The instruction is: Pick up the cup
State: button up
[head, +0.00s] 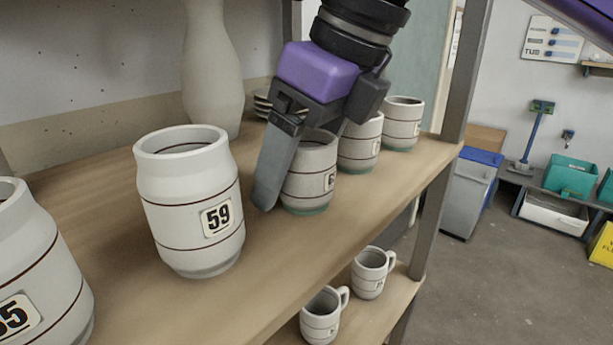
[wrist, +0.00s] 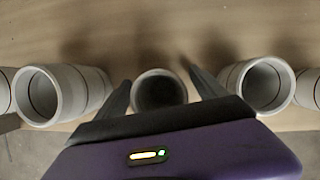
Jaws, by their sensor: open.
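A white-grey cup (head: 312,182) with dark bands, a number label and a greenish base stands upright on the wooden shelf. My gripper (head: 297,172) is above and around it, pointing down. One finger passes in front of the cup's left side; the other is mostly hidden. In the wrist view the cup (wrist: 158,92) shows mouth-on between the two fingers of my gripper (wrist: 158,80). The fingers are open, with a gap on each side of the cup. The cup's label is partly seen and not readable.
A larger-looking cup marked 59 (head: 190,205) stands nearer on the left, and another (head: 35,270) at the left edge. Two cups (head: 360,145) (head: 402,125) stand close behind on the right. A tall vase (head: 212,70) is at the back. Mugs (head: 320,318) stand on the lower shelf.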

jog(key=c, duration=1.6)
jog(key=shift+r, duration=0.1)
